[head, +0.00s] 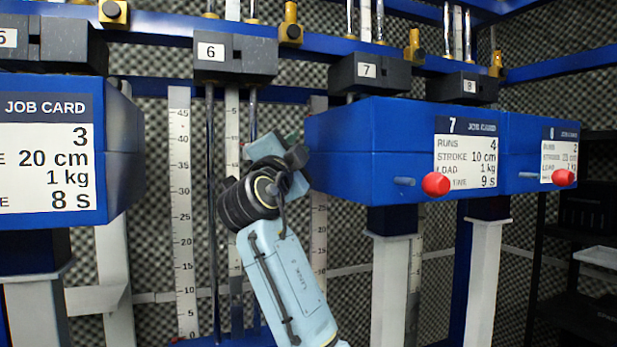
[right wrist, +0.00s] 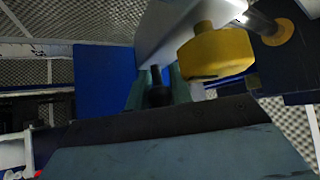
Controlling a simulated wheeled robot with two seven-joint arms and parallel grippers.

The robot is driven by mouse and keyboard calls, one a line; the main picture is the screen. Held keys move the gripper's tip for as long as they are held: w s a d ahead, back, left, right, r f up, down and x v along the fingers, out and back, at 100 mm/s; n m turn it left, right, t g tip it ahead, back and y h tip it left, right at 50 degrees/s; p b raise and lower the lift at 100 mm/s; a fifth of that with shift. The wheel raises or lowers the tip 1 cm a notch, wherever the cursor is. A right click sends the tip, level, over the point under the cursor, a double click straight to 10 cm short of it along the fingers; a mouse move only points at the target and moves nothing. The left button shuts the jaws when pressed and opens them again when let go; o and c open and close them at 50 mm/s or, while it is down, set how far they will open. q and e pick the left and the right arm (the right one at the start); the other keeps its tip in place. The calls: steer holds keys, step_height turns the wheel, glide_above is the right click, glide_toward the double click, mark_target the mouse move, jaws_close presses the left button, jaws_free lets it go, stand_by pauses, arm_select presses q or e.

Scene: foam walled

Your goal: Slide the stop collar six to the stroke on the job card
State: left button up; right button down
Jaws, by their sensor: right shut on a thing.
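Station six shows its number plate (head: 210,51) on a dark block, with thin rods and a grey scale (head: 183,215) below. My right gripper (head: 288,154) is raised beside these rods, and its wrist hides what it holds in the head view. In the right wrist view the jaws (right wrist: 158,90) are shut around a small dark stem, which I take as part of stop collar six. A yellow block (right wrist: 215,55) is just beyond them. A job card (head: 47,150) at the left reads 20 cm, 1 kg, 8 s; its station number is cut off. My left gripper is out of view.
A blue box (head: 350,150) with card seven and a red knob (head: 436,184) stands close right of my wrist. Another blue box with card eight (head: 559,155) is further right. A blue beam (head: 330,45) crosses above. Dark shelves (head: 590,230) stand far right.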

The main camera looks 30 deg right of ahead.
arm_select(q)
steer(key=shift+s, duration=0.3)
arm_select(e)
steer(key=shift+r, duration=0.5)
steer(key=c, duration=1.5)
jaws_free()
